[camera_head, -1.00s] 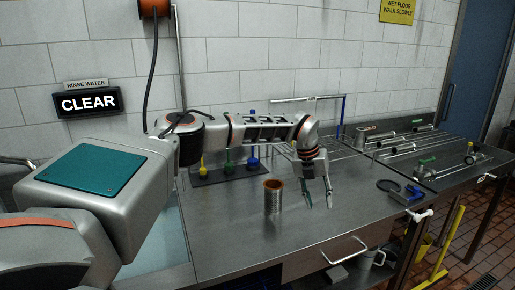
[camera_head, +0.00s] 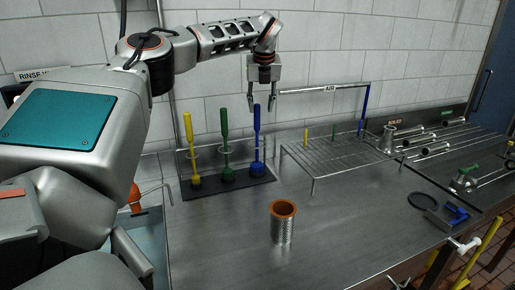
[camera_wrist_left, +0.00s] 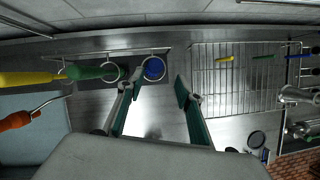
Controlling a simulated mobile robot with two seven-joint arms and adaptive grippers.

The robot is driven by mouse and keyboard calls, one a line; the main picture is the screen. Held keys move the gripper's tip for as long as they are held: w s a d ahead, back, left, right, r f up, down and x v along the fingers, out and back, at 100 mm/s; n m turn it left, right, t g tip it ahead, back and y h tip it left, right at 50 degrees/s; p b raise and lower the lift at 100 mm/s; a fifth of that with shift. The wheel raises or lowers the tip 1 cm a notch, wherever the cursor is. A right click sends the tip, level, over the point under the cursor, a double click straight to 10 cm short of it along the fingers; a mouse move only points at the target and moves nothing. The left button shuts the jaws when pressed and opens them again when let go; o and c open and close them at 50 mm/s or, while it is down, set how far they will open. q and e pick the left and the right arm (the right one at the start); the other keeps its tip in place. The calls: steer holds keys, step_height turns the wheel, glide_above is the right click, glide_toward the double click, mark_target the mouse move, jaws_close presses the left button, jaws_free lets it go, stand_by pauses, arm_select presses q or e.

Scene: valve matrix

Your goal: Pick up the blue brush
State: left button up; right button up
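The blue brush (camera_head: 257,140) stands upright, bristles down, on a dark rack base (camera_head: 232,186) by the back wall, at the right end of a row. My left gripper (camera_head: 262,104) points down at the top of its handle, fingers open. In the head view the handle's tip overlaps the space between the fingertips; contact cannot be told. In the left wrist view the blue brush (camera_wrist_left: 153,69) shows as a round blue shape, seen from above, just beyond and between the open fingertips (camera_wrist_left: 156,88). My right gripper is not in view.
A green brush (camera_head: 225,140) and a yellow brush (camera_head: 189,145) stand left of the blue one. A wire rack (camera_head: 335,155) stands to the right. A perforated metal cup (camera_head: 283,226) with an orange rim is in front. The steel counter between is clear.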

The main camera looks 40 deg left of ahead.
mark_target(257, 119)
arm_select(q)
steer(key=shift+a, duration=0.3)
steer(key=x, duration=0.4)
steer(key=p+x, duration=0.1)
steer(key=x, duration=0.1)
steer(key=shift+s+a+f, duration=0.25)
steer(key=shift+f, duration=0.05)
steer(key=shift+w+a+f, duration=0.1)
steer(key=shift+w+f, duration=0.05)
steer(key=shift+f, duration=0.2)
jaws_close()
